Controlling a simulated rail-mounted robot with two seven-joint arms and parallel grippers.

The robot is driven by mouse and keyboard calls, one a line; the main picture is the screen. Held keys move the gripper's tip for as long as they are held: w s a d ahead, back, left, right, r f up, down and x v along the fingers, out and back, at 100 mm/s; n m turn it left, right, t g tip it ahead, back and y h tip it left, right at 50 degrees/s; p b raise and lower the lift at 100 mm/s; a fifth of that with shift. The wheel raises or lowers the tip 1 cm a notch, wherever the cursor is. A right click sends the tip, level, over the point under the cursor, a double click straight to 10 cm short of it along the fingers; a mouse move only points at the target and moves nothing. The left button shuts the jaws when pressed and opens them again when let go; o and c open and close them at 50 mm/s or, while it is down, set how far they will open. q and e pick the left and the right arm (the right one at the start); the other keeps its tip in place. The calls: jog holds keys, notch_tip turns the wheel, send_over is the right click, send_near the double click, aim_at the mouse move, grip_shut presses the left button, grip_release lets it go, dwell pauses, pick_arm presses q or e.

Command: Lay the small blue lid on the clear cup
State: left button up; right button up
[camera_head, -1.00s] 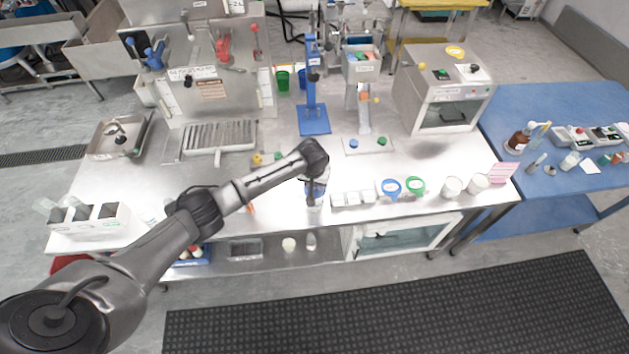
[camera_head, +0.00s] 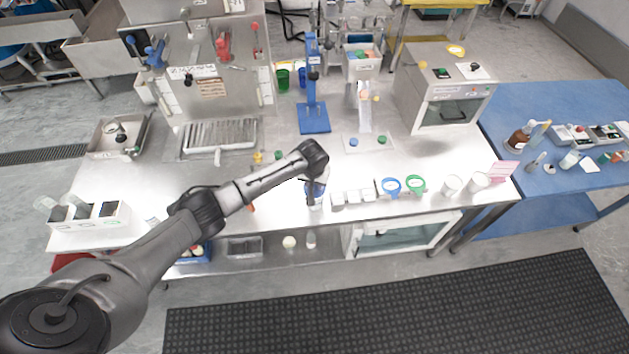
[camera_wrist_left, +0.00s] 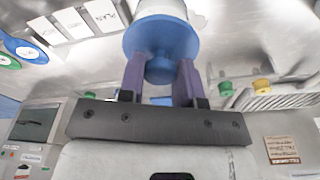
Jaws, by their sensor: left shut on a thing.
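My left gripper (camera_wrist_left: 160,78) is shut on the knob of the small blue lid (camera_wrist_left: 160,36). In the head view my left gripper (camera_head: 314,188) is at the front edge of the steel table, with a bit of blue at its tip. The clear cup (camera_wrist_left: 162,8) shows whitish right behind the lid's flat face in the wrist view. The lid lines up with the cup's mouth and seems to touch it, but I cannot tell whether it is fully seated. The gripper hides much of the cup in the head view. My right gripper is not in view.
Blue (camera_head: 391,187) and green (camera_head: 415,185) ringed items and two white cups (camera_head: 464,184) are farther right. The table front edge is close.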

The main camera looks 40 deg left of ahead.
pick_arm(q)
jog(key=shift+f, duration=0.35)
dwell(0.4)
jog(key=shift+f, duration=0.35)
dwell(0.6)
jog(key=shift+d+f+p, duration=0.1)
jog(key=shift+f+p, duration=0.2)
jog(key=shift+f, duration=0.05)
jog(key=shift+p, duration=0.3)
dwell(1.0)
jog(key=o, duration=1)
jog(key=shift+o, duration=0.3)
jog(key=o, duration=0.5)
jog(key=shift+r, duration=0.1)
